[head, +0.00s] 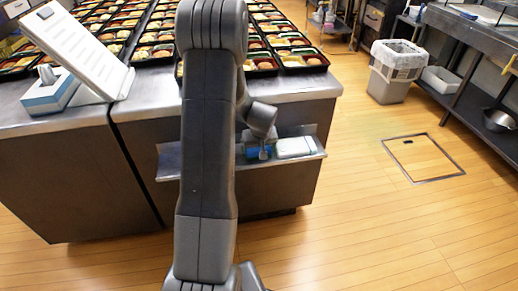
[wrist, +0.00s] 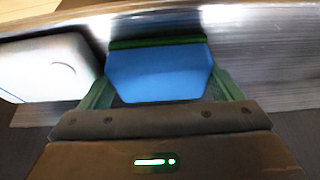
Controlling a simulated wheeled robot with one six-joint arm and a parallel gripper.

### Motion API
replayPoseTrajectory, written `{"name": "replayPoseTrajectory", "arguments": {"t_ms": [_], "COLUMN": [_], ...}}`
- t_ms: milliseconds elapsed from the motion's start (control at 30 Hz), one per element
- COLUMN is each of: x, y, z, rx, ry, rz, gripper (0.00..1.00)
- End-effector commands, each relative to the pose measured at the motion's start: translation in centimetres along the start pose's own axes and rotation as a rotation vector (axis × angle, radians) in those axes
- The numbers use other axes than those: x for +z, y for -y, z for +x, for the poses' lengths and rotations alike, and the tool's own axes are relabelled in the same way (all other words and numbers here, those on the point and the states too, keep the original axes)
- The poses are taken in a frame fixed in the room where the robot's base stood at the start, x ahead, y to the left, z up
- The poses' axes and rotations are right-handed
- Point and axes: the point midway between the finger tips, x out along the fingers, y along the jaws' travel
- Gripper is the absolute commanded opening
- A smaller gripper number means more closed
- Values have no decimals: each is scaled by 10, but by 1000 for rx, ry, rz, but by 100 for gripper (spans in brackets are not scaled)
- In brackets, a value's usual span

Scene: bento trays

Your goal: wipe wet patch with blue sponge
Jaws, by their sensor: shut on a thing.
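The blue sponge (wrist: 158,74), with a green layer along its far side, sits between the two fingers of my gripper (wrist: 160,88) in the wrist view. The gripper is shut on it. In the head view, my gripper (head: 264,152) is at the low metal shelf (head: 180,169) on the counter's front, and a bit of the sponge (head: 251,139) shows beside it. The sponge is at the shelf; I cannot tell whether it touches it. I cannot make out a wet patch in either view.
A white rounded box (wrist: 45,68) lies close beside the sponge; it also shows on the shelf in the head view (head: 295,147). Filled bento trays (head: 304,61) cover the counter. A tissue box (head: 50,91) and tilted white panel (head: 75,45) stand left.

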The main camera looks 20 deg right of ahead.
Motion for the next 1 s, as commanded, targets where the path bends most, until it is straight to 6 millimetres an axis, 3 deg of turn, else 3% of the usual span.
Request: {"name": "replayPoseTrajectory", "arguments": {"t_ms": [100, 600, 1000], "x": [-11, -29, -33], "y": [2, 11, 13], "z": [-25, -64, -73], "rx": [0, -2, -2], "ry": [-2, -1, 0], "rz": [-2, -6, -7], "gripper": [64, 64, 64]}}
